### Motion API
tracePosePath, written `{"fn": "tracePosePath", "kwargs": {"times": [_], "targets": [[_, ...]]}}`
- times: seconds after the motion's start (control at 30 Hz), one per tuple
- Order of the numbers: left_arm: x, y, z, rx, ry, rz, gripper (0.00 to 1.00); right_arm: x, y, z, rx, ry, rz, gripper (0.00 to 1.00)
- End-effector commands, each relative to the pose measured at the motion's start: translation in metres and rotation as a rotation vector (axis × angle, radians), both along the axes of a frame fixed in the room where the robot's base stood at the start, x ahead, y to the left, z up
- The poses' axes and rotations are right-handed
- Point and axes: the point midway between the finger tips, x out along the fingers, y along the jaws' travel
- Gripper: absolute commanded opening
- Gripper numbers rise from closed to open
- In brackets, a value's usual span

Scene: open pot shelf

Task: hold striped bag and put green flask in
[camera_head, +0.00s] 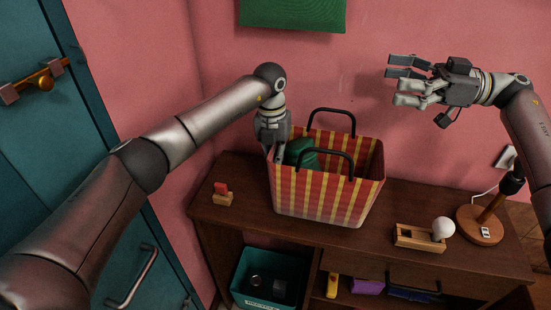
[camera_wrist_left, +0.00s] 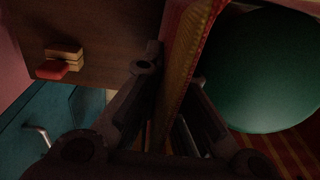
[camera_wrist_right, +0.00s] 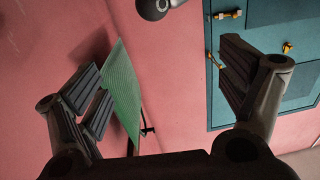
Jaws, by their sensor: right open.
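The striped bag (camera_head: 325,199), red and yellow with two black handles, stands upright on the brown cabinet. The green flask (camera_head: 301,153) is inside it at the left, its lower part hidden by the bag's front wall. In the left wrist view the flask (camera_wrist_left: 268,70) is a large dark green round shape beside the bag wall (camera_wrist_left: 188,50). My left gripper (camera_head: 278,152) is at the bag's left rim, its fingers shut on the wall, one on each side. My right gripper (camera_head: 405,82) is open and empty, raised to the right of the bag.
On the cabinet top (camera_head: 390,212) are a small red-and-wood block (camera_head: 222,195) at left, a wooden holder (camera_head: 418,238) with a white ball (camera_head: 443,228), and a lamp base (camera_head: 480,226) at right. A teal bin (camera_head: 268,278) sits below. A green board (camera_head: 292,12) hangs on the pink wall.

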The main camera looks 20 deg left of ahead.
Motion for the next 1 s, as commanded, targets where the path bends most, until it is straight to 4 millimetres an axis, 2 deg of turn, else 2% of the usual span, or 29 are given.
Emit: {"fn": "tracePosePath", "kwargs": {"times": [0.13, 0.4, 0.63, 1.0], "targets": [[0.0002, -0.0006, 0.0005, -0.001, -0.001, -0.001, 0.0, 0.0007, -0.0094, 0.0001, 0.001, 0.001, 0.0, 0.92], [0.0002, -0.0007, 0.0006, -0.001, -0.001, -0.001, 0.0, 0.0005, -0.0101, 0.0, 0.001, 0.0, 0.0, 0.92], [0.0001, -0.0007, 0.0003, -0.001, -0.001, -0.001, 0.3, 0.0005, -0.0098, 0.0, 0.0, 0.0, 0.001, 0.92], [0.0005, -0.0003, 0.0048, -0.001, -0.002, -0.001, 0.3, 0.0005, -0.0096, -0.0001, 0.0, 0.0, 0.001, 0.92]]}}
